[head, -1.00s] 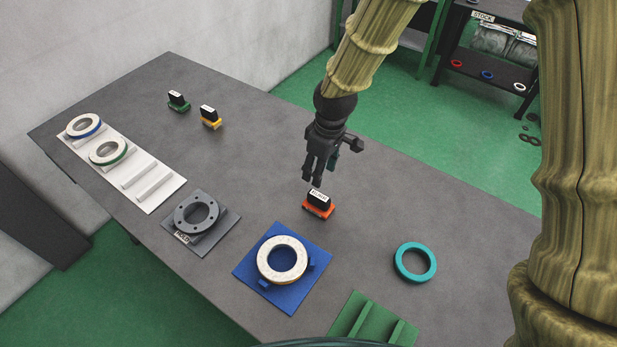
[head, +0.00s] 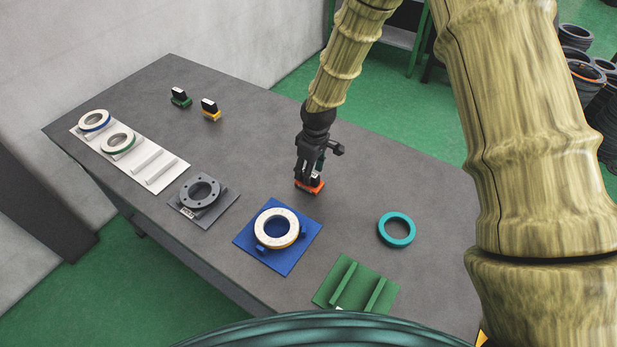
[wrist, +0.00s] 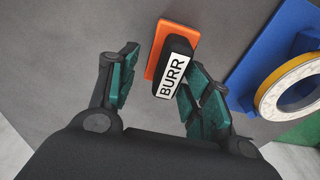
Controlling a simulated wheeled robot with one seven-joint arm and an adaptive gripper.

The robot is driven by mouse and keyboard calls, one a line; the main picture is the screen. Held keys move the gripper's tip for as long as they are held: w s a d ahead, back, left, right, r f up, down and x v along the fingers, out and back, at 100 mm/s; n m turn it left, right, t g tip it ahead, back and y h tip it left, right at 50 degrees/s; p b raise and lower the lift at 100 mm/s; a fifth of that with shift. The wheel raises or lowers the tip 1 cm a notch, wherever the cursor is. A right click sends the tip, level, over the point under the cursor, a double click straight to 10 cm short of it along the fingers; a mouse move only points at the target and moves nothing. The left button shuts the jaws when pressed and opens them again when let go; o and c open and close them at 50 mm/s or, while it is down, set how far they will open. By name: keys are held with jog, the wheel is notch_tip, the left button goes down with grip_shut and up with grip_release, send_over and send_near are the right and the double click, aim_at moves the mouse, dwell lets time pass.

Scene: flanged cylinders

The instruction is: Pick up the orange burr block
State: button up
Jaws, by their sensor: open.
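The orange burr block (head: 309,186) stands on the grey table, behind the blue pad. It has an orange base and a black upper part with a white label reading BURR. In the head view my gripper (head: 308,177) is right over it and hides part of it. In the wrist view the block (wrist: 160,38) lies between and beyond the fingertips of my open gripper (wrist: 160,72), closer to the right finger. The right finger overlaps the block's edge in the picture; I cannot tell whether they touch.
A blue pad (head: 245,240) with a white and orange ring (head: 275,216) lies in front of the block. A teal ring (head: 411,226) and a green rack (head: 325,292) are to the right. Yellow (head: 211,114) and green (head: 180,101) blocks stand further back. Table around the block is clear.

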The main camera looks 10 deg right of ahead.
aim_at(311, 187)
jog(key=shift+w+f, duration=0.35)
jog(key=shift+w, duration=0.2)
jog(key=shift+w+f+p, duration=0.1)
jog(key=shift+f+p, duration=0.25)
jog(key=shift+s+f, duration=0.15)
jog(key=shift+s, duration=0.55)
jog(key=s+r, duration=0.2)
jog(key=s, duration=0.1)
jog(key=c, duration=0.5)
jog(key=shift+s+r, duration=0.2)
jog(key=shift+s, duration=0.05)
jog(key=c, duration=0.3)
jog(key=w+f, duration=0.2)
jog(key=shift+w+a+f, duration=0.15)
jog(key=shift+w+f, duration=0.15)
jog(key=shift+w, duration=0.1)
grip_shut()
jog(key=shift+s+r, duration=0.35)
jog(key=shift+w, duration=0.25)
jog(key=shift+r, duration=0.2)
notch_tip(311, 187, up, 10)
jog(key=b, duration=0.3)
jog(key=shift+f+b, duration=0.15)
jog(key=shift+b, duration=0.15)
